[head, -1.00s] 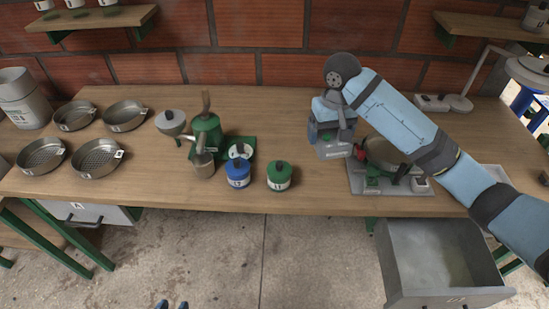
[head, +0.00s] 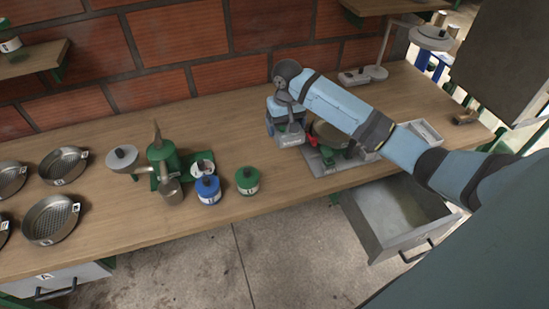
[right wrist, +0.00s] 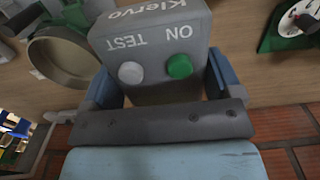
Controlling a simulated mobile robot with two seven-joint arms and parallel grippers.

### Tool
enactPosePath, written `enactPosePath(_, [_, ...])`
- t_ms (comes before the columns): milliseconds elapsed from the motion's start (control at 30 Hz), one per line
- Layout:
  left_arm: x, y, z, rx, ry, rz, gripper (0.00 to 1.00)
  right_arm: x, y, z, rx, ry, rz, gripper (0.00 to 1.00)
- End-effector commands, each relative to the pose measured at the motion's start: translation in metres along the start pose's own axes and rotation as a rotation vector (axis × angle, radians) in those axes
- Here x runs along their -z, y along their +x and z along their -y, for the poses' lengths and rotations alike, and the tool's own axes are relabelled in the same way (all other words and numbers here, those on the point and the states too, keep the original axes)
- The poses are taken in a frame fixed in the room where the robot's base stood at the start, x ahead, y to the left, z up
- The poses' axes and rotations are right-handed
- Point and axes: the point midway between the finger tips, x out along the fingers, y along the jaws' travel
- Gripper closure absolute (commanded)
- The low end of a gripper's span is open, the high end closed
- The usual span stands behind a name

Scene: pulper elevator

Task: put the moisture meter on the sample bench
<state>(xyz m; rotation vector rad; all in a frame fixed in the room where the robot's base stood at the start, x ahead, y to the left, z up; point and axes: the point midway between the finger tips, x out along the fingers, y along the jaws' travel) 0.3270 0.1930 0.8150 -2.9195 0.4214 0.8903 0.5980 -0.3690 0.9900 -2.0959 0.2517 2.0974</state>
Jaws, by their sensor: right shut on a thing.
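The moisture meter (head: 290,138) is a grey box, held over the wooden bench (head: 230,220), to the left of a scale-like device. In the right wrist view the meter (right wrist: 150,40) fills the middle, with "Klervo", "ON" and "TEST" lettering and a white and a green button. My right gripper (head: 284,118) is shut on it, with a blue finger on each side in the right wrist view (right wrist: 163,88). I cannot tell whether the meter's underside touches the bench. My left gripper is out of view.
A device with a round pan (head: 330,135) stands close right of the meter. A green tin (head: 247,180), a blue tin (head: 208,190) and a green grinder (head: 163,160) stand to the left, with several sieves beyond. An open drawer (head: 395,215) juts out below the bench.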

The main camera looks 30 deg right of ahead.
Motion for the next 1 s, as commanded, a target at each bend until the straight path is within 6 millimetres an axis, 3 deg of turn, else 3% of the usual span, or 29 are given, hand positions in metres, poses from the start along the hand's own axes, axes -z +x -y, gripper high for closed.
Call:
enactPosePath(100, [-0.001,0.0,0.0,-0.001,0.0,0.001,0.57,-0.001,0.035,0.0,-0.002,0.0,0.003,0.47])
enactPosePath(333, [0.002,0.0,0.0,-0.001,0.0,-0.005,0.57,0.0,0.089,0.0,-0.001,0.001,0.0,0.47])
enactPosePath(667, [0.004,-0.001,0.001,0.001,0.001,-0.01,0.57,0.0,0.119,0.001,0.0,-0.001,0.0,0.47])
enactPosePath(867, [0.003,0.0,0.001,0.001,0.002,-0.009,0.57,0.0,0.147,0.0,-0.001,0.0,-0.001,0.47])
enactPosePath(1000, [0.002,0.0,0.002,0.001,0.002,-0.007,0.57,0.0,0.15,0.001,-0.001,-0.001,-0.003,0.47])
